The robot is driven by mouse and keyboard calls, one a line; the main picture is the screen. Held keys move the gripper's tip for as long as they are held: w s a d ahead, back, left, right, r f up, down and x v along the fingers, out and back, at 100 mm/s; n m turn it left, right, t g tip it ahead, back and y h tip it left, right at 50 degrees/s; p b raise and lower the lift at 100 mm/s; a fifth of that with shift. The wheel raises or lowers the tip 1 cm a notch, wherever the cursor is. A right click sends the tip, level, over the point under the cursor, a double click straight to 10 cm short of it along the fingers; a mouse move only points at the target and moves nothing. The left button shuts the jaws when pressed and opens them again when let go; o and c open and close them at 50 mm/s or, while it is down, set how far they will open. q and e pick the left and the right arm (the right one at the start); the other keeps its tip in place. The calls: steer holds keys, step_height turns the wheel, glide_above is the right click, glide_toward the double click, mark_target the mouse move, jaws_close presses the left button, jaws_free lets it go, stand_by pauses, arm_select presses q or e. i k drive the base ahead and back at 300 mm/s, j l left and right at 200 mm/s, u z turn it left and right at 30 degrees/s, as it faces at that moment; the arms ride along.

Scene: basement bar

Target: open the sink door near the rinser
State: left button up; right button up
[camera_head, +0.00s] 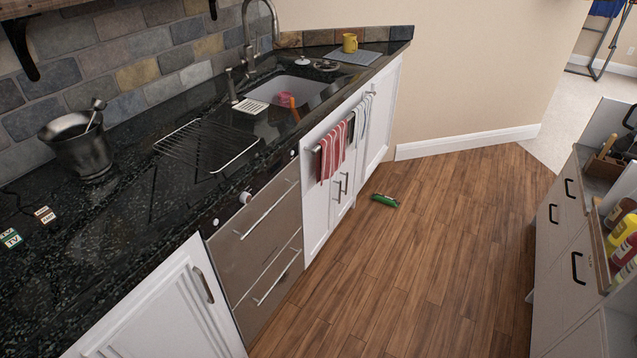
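The white sink cabinet doors (317,222) stand below the sink (295,90), with two upright metal handles (341,187) side by side. The doors look shut. A red-striped towel (331,152) hangs from a bar over their upper part. A faucet (249,40) rises behind the sink. A steel drawer unit (262,235) stands directly left of the sink doors. I cannot tell for sure which fixture is the rinser. Neither of my grippers is in view.
A green brush-like item (385,200) lies on the wood floor (430,240) in front of the cabinets. A grey cabinet (570,230) with bottles stands at right. Floor between is otherwise clear. The dark counter (120,215) holds a steel bucket (78,145) and wire rack (205,147).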

mark_target(351, 182)
steer(key=i+l, duration=0.15)
steer(key=l, duration=0.15)
steer(key=i+l, duration=0.15)
steer(key=i+l+u, duration=0.1)
steer(key=l, duration=0.3)
steer(key=i+l+u, duration=0.15)
steer(key=u, duration=0.3)
steer(key=i+l+u, duration=0.25)
steer(key=u, duration=0.2)
